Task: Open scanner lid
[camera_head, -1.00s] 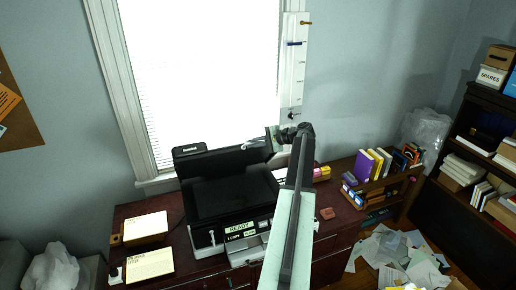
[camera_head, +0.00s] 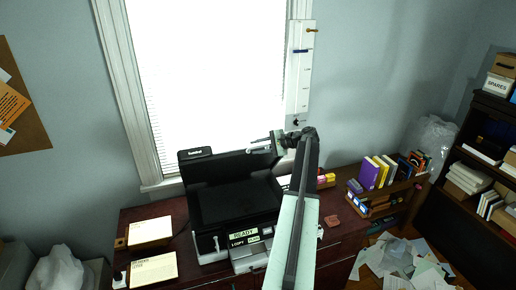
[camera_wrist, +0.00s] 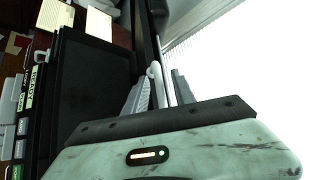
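The scanner (camera_head: 235,205) is a black machine on the desk, with its dark flat bed facing up. Its black lid (camera_head: 230,168) stands raised at the back of the bed, in front of the window. In the wrist view the bed (camera_wrist: 92,80) lies left of my gripper and the raised lid (camera_wrist: 146,35) shows as a narrow dark strip. My gripper (camera_head: 262,144) is by the lid's upper right end. In the wrist view its grey fingers (camera_wrist: 160,88) are apart, with a pale hooked handle (camera_wrist: 153,72) between or just beyond them; contact is unclear.
The desk (camera_head: 190,265) carries note cards (camera_head: 150,230) on the left and a rack of books (camera_head: 385,185) on the right. The bright window (camera_head: 205,80) and a white wall panel (camera_head: 299,75) are behind. Papers (camera_head: 400,262) litter the floor at right.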

